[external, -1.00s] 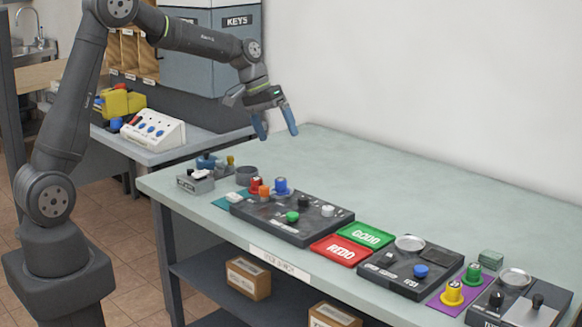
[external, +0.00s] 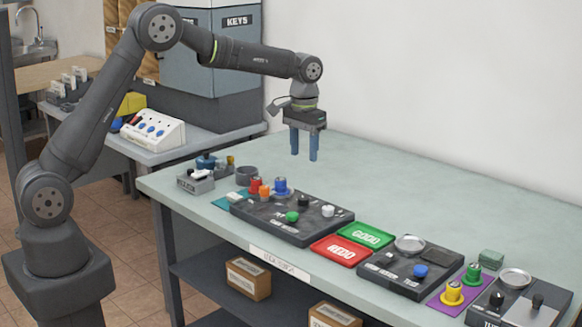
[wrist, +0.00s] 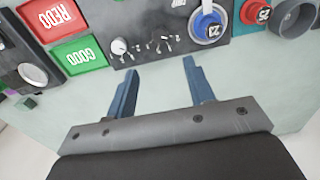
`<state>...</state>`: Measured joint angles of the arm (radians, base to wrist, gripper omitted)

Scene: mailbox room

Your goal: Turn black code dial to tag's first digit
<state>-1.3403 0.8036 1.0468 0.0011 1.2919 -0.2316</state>
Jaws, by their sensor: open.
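My gripper (external: 304,155) is open and empty, pointing down above the table behind the left dark panel (external: 285,222). Its blue fingers (wrist: 160,70) are spread in the wrist view with nothing between them. Other black knobs are on the right panels, one here (external: 497,299); I cannot tell which is the code dial. A blue piece (wrist: 208,25) and a red piece (wrist: 255,12) carry white number marks, too small to read surely.
A green GOOD tray (external: 365,235) and a red REDO tray (external: 341,251) lie right of the left panel. A middle panel (external: 405,272) and a purple mat (external: 440,304) with yellow and green pieces follow. The table's back (external: 420,190) is clear.

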